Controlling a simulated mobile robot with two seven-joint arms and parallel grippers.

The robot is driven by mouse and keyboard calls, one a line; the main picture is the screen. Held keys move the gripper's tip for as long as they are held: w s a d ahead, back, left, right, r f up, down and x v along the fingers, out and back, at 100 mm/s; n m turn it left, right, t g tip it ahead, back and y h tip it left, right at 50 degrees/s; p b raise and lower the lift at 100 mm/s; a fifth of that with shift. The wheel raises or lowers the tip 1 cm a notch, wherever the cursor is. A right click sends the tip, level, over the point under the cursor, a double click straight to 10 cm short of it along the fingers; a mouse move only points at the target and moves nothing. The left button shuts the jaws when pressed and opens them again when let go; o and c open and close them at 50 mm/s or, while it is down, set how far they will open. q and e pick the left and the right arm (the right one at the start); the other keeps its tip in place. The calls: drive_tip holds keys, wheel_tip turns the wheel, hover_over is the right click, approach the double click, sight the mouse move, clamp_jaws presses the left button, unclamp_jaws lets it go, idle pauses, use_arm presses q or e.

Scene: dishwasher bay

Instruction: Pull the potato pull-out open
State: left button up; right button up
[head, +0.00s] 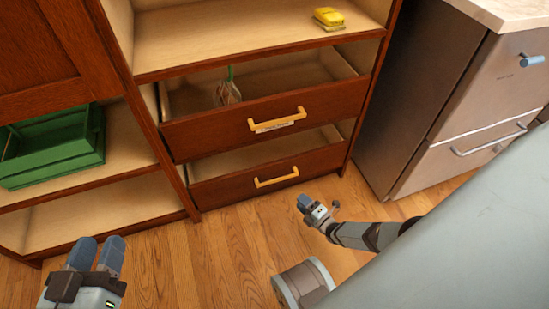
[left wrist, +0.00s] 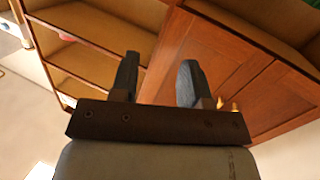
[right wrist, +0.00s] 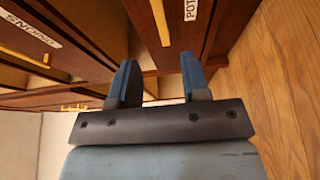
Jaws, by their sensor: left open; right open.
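The potato pull-out is the lower wooden drawer (head: 235,183) of the tall cabinet, with a yellow bar handle (head: 276,177). In the right wrist view, a partly cut-off label starting "POT" (right wrist: 191,9) sits beside this yellow handle (right wrist: 160,22). My right gripper (head: 319,205) is open and empty, low over the floor, to the right of and apart from the handle. It also shows in the right wrist view (right wrist: 156,82). My left gripper (head: 96,254) is open and empty at the lower left, away from the drawers.
Above is the onions drawer (head: 205,138) with a yellow handle (head: 277,119) and a netted item (head: 228,92) inside. A yellow object (head: 328,18) lies on the upper shelf. A green crate (head: 50,155) sits left. A grey drawer unit (head: 455,120) stands right. Wooden floor (head: 200,250) before the drawers is open.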

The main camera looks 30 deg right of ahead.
sight(279, 180)
drive_tip(key=w+b, duration=0.1)
drive_tip(key=w, duration=0.3)
drive_tip(key=w+a+b, duration=0.1)
drive_tip(key=w+b, duration=0.1)
drive_tip(key=w, duration=0.3)
drive_tip(key=w+a+b, duration=0.1)
drive_tip(key=w+b, duration=0.1)
drive_tip(key=w, duration=0.2)
drive_tip(key=shift+w, duration=0.25)
use_arm(q)
drive_tip(key=w+m+t, duration=0.1)
drive_tip(key=w+a+m+h, duration=0.1)
drive_tip(key=m, duration=0.1)
drive_tip(key=shift+w+a+r+m+t, duration=0.15)
drive_tip(key=shift+a+r+m+t, duration=0.15)
drive_tip(key=shift+r+t, duration=0.1)
use_arm(e)
clamp_jaws()
